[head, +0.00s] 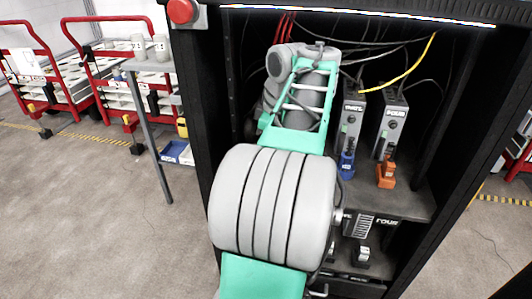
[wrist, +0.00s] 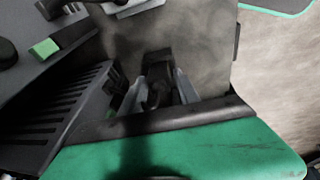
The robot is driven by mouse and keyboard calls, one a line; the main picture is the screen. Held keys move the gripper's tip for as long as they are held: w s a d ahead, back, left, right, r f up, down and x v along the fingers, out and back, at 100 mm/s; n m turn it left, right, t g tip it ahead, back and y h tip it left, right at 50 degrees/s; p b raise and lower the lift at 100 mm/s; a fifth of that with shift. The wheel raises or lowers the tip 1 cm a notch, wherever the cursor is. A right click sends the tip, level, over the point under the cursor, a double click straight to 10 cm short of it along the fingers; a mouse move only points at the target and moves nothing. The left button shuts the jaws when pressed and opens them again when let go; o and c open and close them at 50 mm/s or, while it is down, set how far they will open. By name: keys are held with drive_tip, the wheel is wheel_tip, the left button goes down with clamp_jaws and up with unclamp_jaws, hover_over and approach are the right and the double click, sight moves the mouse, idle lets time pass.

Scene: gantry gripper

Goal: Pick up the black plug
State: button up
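In the wrist view a dark piece (wrist: 157,92), which looks like the black plug, sits between two grey upright sides just past the edge of my green and black gripper body. I cannot tell whether those sides are my fingers or part of the plug's holder. In the head view small dark and light grey parts (head: 362,256) show low in the cabinet, below the shelf. My arm reaches down in front of the cabinet and hides my gripper's fingertips there, so any contact with the plug is not visible.
A vented dark unit (wrist: 68,112) stands close on the left in the wrist view. On the cabinet shelf (head: 415,208) are two grey units with a blue plug (head: 346,165) and an orange plug (head: 386,174). Loose cables hang above. Red carts (head: 125,75) stand at left.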

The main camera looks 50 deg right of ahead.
clamp_jaws()
idle(0.3)
